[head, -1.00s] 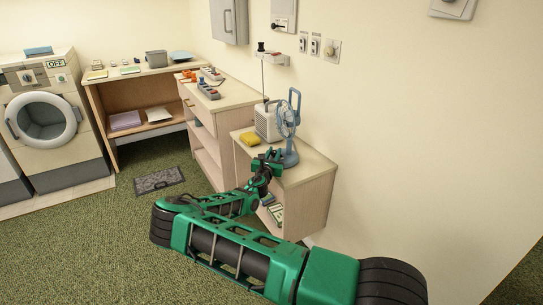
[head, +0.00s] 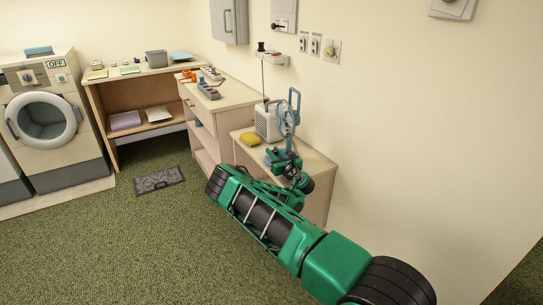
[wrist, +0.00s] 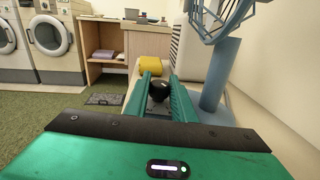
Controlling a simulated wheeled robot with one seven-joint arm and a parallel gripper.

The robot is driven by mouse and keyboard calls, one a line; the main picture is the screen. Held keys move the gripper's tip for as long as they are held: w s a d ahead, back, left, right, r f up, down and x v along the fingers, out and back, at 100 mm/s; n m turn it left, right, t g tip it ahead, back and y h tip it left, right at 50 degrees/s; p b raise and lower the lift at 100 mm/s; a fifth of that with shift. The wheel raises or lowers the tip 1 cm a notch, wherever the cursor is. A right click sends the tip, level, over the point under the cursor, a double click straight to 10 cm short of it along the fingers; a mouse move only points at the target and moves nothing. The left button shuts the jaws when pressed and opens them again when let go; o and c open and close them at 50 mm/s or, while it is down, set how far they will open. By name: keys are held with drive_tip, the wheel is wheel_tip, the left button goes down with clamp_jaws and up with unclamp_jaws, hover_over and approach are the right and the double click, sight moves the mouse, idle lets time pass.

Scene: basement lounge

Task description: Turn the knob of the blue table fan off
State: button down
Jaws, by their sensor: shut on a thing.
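The blue table fan (head: 284,121) stands on the low cabinet by the wall; its post and part of its base also show at the right in the wrist view (wrist: 218,75). My gripper (head: 277,158) is at the front of the fan, low by its base. In the wrist view my green fingers (wrist: 160,84) are closed on a round black knob (wrist: 159,91) between them. The fingers hide the knob's sides, and I cannot tell its setting. My arm covers part of the fan's base in the head view.
A yellow sponge-like block (head: 250,139) lies on the low cabinet top (head: 318,163), left of my gripper. A pale boxy device (head: 267,122) stands behind the fan. The wall is close on the right; open carpet (head: 150,230) lies to the left.

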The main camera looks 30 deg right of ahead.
drive_tip(key=shift+w+d+r+n+y, duration=0.15)
drive_tip(key=shift+d+r+n+y, duration=0.15)
drive_tip(key=shift+n+y, duration=0.3)
drive_tip(key=shift+a+r+y, duration=0.1)
drive_tip(key=shift+a+y, duration=0.05)
drive_tip(key=shift+y, duration=0.35)
drive_tip(key=shift+s+a+f+n+y, duration=0.1)
drive_tip(key=shift+f+n+y, duration=0.05)
drive_tip(key=shift+n+y, duration=0.45)
drive_tip(key=shift+s+f+n+y, duration=0.15)
drive_tip(key=shift+n+y, duration=0.25)
drive_tip(key=shift+y, duration=0.3)
drive_tip(key=shift+n+g+y, duration=0.3)
drive_tip(key=shift+y, duration=0.1)
drive_tip(key=shift+f, duration=0.1)
drive_tip(key=c, duration=1.5)
unclamp_jaws()
